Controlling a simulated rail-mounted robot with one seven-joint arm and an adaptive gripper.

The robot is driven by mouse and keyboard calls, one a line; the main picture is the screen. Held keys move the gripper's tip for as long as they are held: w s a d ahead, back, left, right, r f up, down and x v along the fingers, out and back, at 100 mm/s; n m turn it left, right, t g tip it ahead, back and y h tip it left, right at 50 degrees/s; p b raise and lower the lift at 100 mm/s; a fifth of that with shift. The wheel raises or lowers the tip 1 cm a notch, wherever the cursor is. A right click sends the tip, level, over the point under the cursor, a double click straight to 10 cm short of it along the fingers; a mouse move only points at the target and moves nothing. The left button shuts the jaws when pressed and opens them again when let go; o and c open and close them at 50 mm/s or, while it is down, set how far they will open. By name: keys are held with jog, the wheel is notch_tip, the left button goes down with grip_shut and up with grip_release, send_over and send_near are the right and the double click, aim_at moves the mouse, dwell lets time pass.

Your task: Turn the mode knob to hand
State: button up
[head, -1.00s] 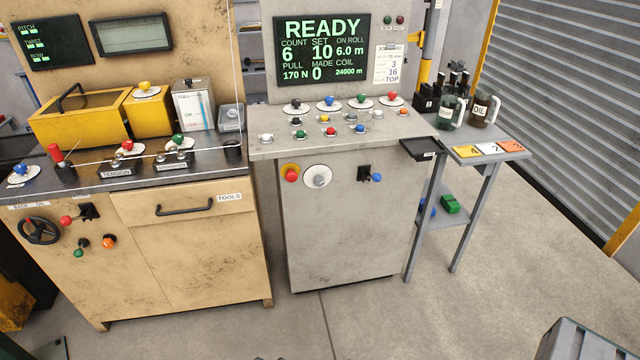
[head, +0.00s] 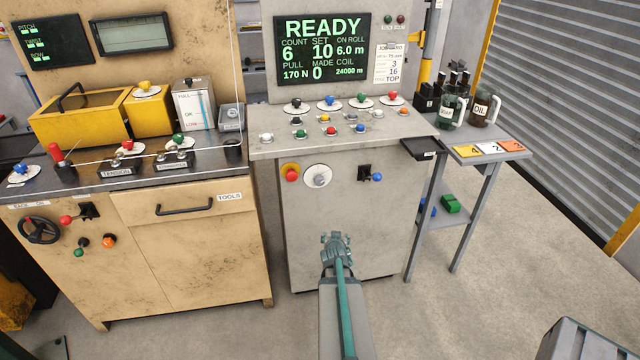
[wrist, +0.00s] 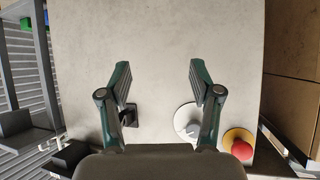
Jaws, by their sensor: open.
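A grey knob on a round white dial (head: 318,176) is on the front of the grey cabinet, between a red button and a black switch. No label on it is readable, so I cannot tell for sure that it is the mode knob. The dial also shows in the wrist view (wrist: 187,119), partly covered by a finger. My gripper (head: 336,238) is in front of the cabinet, below the dial in the head view. In the wrist view my gripper (wrist: 160,76) is open, with only bare panel between its fingers.
A red button on a yellow disc (head: 290,174) sits left of the dial; a blue-tipped lever (head: 376,177) on a black plate sits right. Several coloured knobs stand on the console top (head: 280,149) above. A screen (head: 321,48) reads READY. A side table (head: 487,160) stands at right.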

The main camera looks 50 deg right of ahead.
notch_tip(320, 180, up, 5)
jog(key=w+d+t+h, duration=0.1)
jog(key=w+d+t, duration=0.1)
jog(key=d, duration=0.1)
jog(key=t+h, duration=0.1)
jog(key=t, duration=0.4)
send_near(320, 183)
jog(key=p+x, duration=0.2)
jog(key=x, duration=0.8)
jog(key=shift+w+d+r, duration=0.1)
jog(key=shift+w, duration=0.05)
jog(key=c, duration=1.1)
jog(key=shift+c, duration=0.2)
